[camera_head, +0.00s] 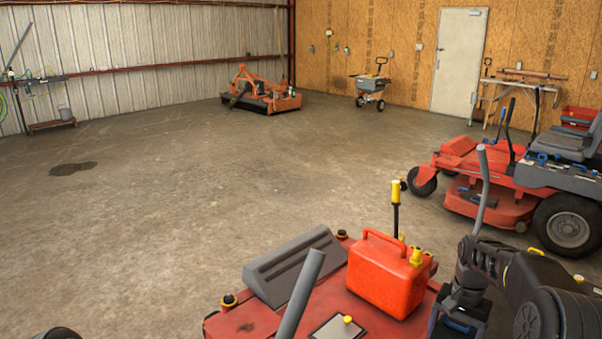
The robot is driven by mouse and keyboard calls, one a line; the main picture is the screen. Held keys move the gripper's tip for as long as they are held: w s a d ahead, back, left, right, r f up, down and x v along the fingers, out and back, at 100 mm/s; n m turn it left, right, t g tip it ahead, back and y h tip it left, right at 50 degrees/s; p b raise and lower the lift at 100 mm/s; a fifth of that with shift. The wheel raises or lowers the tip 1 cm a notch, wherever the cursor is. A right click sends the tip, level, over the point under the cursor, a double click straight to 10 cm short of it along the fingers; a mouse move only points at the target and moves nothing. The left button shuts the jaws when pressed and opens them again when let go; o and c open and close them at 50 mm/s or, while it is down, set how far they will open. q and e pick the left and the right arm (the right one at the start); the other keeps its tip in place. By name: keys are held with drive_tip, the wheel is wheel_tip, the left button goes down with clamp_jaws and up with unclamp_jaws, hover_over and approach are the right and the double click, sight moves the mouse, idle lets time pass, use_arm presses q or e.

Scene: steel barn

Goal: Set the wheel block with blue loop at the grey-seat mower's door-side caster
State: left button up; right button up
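The grey-seat mower (507,181) is a red riding mower at the right, with its front end to the left. A black front caster (422,182) shows at its left end; the door-side caster is not clearly visible. My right gripper (459,318) points down at the lower edge, beside the near red machine. Dark grey and blue parts show at its lower end. I cannot tell whether these are a wheel block with a blue loop or the gripper itself, nor whether its fingers are closed. My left gripper is out of view.
A near red mower deck (252,322) fills the bottom, carrying a red fuel can (388,275) and a grey ramp-shaped footplate (293,266). A white door (459,62), a spreader (371,87) and an orange implement (262,92) stand behind. The concrete floor between is clear.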

drive_tip(key=a+r+n, duration=0.5)
drive_tip(key=a, duration=0.6)
drive_tip(key=a+r+n, duration=0.4)
drive_tip(key=a+r, duration=0.2)
drive_tip(key=a, duration=0.4)
wheel_tip(320, 180, down, 18)
drive_tip(key=b, duration=1.8)
wheel_tip(320, 180, up, 8)
drive_tip(key=s+p, duration=0.2)
drive_tip(key=p, duration=1.6)
drive_tip(key=shift+r, duration=0.2)
drive_tip(key=shift+w+d, duration=0.1)
